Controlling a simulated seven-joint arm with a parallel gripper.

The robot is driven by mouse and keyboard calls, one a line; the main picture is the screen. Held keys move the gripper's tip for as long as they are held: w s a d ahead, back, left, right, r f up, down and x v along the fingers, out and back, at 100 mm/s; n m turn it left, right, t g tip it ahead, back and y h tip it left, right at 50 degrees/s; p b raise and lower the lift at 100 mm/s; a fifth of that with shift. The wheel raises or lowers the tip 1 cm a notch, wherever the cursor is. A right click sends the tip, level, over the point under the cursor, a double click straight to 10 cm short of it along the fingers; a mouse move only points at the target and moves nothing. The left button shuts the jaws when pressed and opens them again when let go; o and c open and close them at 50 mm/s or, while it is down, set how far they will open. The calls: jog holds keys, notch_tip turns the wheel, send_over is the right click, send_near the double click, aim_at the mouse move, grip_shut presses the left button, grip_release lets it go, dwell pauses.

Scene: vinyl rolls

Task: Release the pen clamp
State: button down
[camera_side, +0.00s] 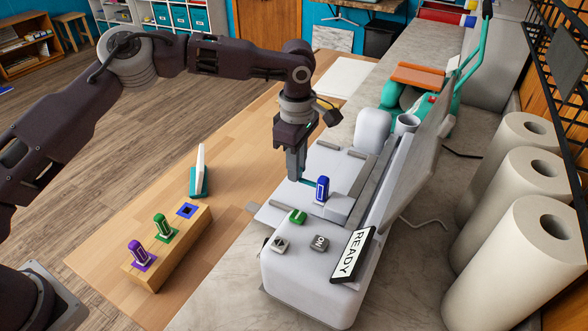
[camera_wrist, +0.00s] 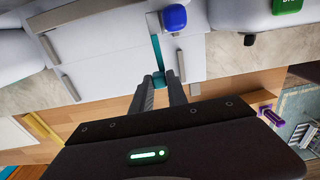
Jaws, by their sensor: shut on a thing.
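A white cutting machine (camera_side: 300,278) stands on the grey counter, with a blue pen (camera_side: 322,189) upright in its carriage. The blue pen also shows at the top of the wrist view (camera_wrist: 174,18). A thin teal clamp lever (camera_side: 309,183) sticks out from beside the pen towards my gripper (camera_side: 296,179). In the wrist view the teal lever (camera_wrist: 156,50) runs down from the carriage, and its rounded end lies between my fingertips (camera_wrist: 160,80). My gripper is shut on that lever end. The fingers partly hide it in the side view.
A wooden block (camera_side: 165,258) at the left holds a purple pen (camera_side: 138,252), a green pen (camera_side: 162,226) and an empty blue-marked slot (camera_side: 186,210). A READY sign (camera_side: 352,254) fronts the machine. White rolls (camera_side: 535,262) stand at the right. The wooden tabletop left of the machine is mostly clear.

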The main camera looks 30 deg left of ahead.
jog(key=m, duration=0.1)
jog(key=w+m, duration=0.1)
jog(key=m, duration=0.1)
jog(key=w+d+m, duration=0.1)
jog(key=m, duration=0.1)
jog(key=shift+w, duration=0.25)
jog(key=shift+m, duration=0.3)
jog(key=c, duration=1.3)
grip_release()
notch_tip(320, 180, up, 7)
jog(key=shift+r, duration=0.1)
